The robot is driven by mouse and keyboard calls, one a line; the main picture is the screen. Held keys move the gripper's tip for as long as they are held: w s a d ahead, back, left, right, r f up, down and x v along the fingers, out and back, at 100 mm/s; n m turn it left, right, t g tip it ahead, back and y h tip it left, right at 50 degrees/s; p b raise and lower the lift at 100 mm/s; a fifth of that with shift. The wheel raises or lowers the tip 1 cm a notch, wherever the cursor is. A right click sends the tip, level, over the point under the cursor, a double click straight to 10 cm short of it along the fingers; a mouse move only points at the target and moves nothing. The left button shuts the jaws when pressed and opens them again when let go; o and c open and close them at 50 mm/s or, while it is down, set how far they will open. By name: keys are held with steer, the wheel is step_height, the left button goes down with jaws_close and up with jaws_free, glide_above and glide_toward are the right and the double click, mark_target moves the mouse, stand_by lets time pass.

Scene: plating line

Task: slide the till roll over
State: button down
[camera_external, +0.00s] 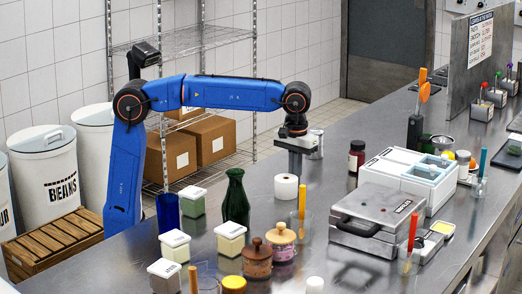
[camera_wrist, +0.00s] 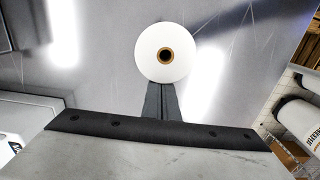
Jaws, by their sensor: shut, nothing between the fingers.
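The till roll (camera_external: 286,189) is a white paper roll standing upright on the steel counter. In the wrist view the till roll (camera_wrist: 148,52) shows end-on with a brown core, just past my fingertips. My gripper (camera_external: 295,168) points down behind the roll, its fingers together and empty; its tips are partly hidden by the roll. In the wrist view my gripper (camera_wrist: 163,86) reaches the roll's edge. I cannot tell whether they touch.
A green bottle (camera_external: 236,202) stands left of the roll, and lidded jars (camera_external: 280,240) stand in front. A glass with an orange stick (camera_external: 302,217) is close at front right. A metal press (camera_external: 372,222) and a dark red jar (camera_external: 356,157) are to the right.

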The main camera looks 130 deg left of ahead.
mark_target(273, 202)
steer(key=d, duration=1.1)
